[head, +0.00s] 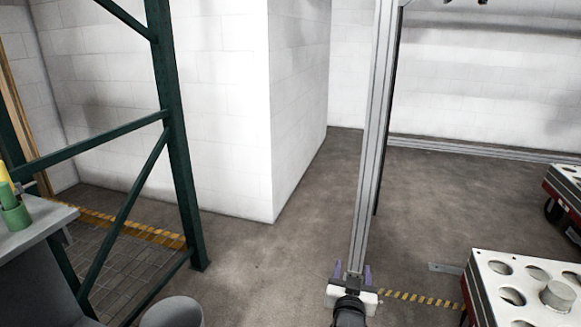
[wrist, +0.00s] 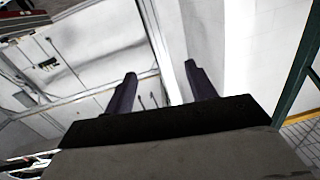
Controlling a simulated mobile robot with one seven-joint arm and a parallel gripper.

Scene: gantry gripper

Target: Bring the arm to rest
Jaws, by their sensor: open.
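My gripper (head: 353,268) is low in the head view, right of centre. Its two purple fingers point up and away and stand apart, with nothing between them. In the wrist view the gripper (wrist: 160,72) shows both fingers spread, with only wall and a metal post behind them. My arm is mostly hidden below the picture's edge, so its full pose cannot be told.
A metal post (head: 374,140) rises behind the gripper. A white holed top (head: 490,315) with a cylinder (head: 558,295) stands at the lower right, a second cart (head: 568,182) beyond it. A green rack upright (head: 178,150) and a table (head: 40,222) stand left. Middle floor is clear.

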